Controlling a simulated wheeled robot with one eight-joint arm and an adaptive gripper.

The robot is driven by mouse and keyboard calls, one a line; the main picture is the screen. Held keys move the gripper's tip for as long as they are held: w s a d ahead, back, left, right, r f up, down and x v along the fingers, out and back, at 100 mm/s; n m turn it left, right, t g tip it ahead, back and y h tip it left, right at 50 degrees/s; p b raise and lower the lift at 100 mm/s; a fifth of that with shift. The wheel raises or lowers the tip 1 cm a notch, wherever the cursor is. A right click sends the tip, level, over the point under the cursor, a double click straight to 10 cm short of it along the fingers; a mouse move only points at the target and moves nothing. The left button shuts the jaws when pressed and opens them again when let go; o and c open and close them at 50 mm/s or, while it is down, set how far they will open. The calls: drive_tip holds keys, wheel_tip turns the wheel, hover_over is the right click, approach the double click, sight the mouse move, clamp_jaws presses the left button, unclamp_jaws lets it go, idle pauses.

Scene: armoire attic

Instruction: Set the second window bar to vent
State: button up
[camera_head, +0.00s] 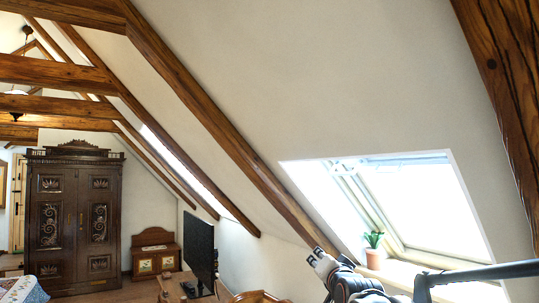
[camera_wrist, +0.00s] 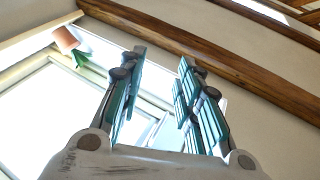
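A bright roof window (camera_head: 420,205) with a pale frame is set in the sloped wall at the right of the head view. A thin pale bar (camera_head: 405,159) runs along its top edge; its setting cannot be made out in the glare. Another bright window (camera_head: 180,165) shows edge-on farther left, with no bar discernible. My gripper (camera_head: 322,260) is low in front of the near window's left side. In the wrist view, my gripper (camera_wrist: 162,58) has its two teal-padded fingers apart with nothing between them. The window frame (camera_wrist: 80,60) shows behind and left of the fingers.
A potted plant (camera_head: 373,250) stands on the sill at the window's lower left; it also shows in the wrist view (camera_wrist: 67,40). A wooden beam (camera_head: 215,110) slopes left of the window. A television (camera_head: 200,255) and a carved armoire (camera_head: 75,220) stand farther left.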

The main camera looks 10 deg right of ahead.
drive_tip(key=w+d+r+m+t+h+p, duration=0.1)
drive_tip(key=w+d+r+m+p, duration=0.1)
drive_tip(key=w+d+r+p, duration=0.3)
drive_tip(key=w+d+r+m+t+h+p, duration=0.1)
drive_tip(key=w+d+r+m+t+p, duration=0.1)
drive_tip(key=r, duration=0.6)
drive_tip(key=m+t+h+p, duration=0.1)
drive_tip(key=m+h+p, duration=0.2)
drive_tip(key=p, duration=0.1)
approach(341, 174)
drive_tip(key=p+x, duration=0.2)
drive_tip(key=x, duration=0.9)
drive_tip(key=shift+w+f+p, duration=0.1)
drive_tip(key=shift+w+p, duration=0.05)
drive_tip(key=shift+p, duration=0.25)
clamp_jaws()
